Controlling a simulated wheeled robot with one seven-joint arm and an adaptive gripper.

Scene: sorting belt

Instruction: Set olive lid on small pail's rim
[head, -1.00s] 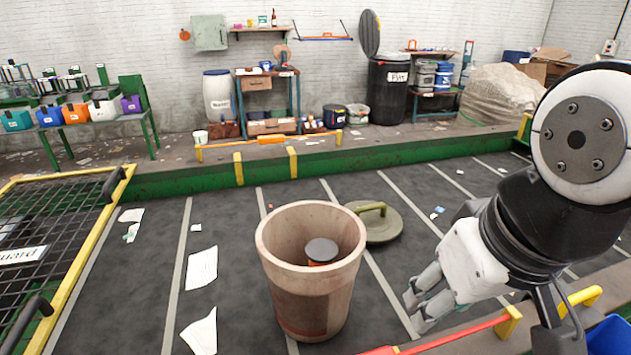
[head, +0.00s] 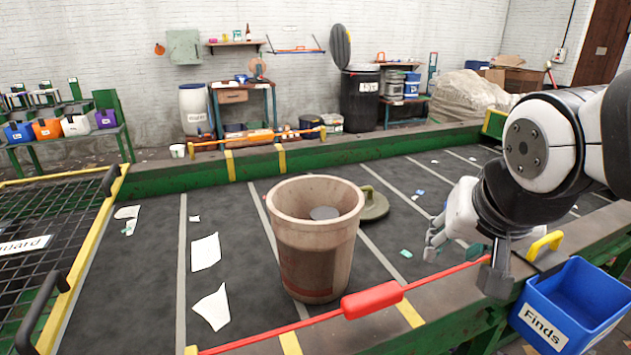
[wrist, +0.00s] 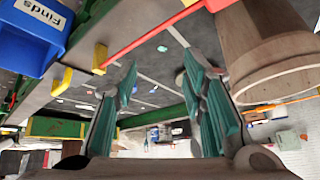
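The small pail (head: 313,245) is a worn tan bucket standing upright on the dark belt. It is open at the top, with a dark grey round-topped thing inside. The olive lid (head: 374,207) lies flat on the belt behind and right of the pail, handle up; the pail hides part of it. My gripper (head: 434,246) is right of the pail, near the belt's front edge, apart from both pail and lid. In the wrist view my gripper (wrist: 160,72) has its teal-padded fingers spread with nothing between them, and the pail (wrist: 270,55) shows beside the right finger.
A red cord with a red grip (head: 371,300) runs along the belt's near edge, in front of the pail. A blue "Finds" bin (head: 570,304) hangs at the front right. A mesh guard (head: 45,240) stands at the left. Paper scraps lie on the belt.

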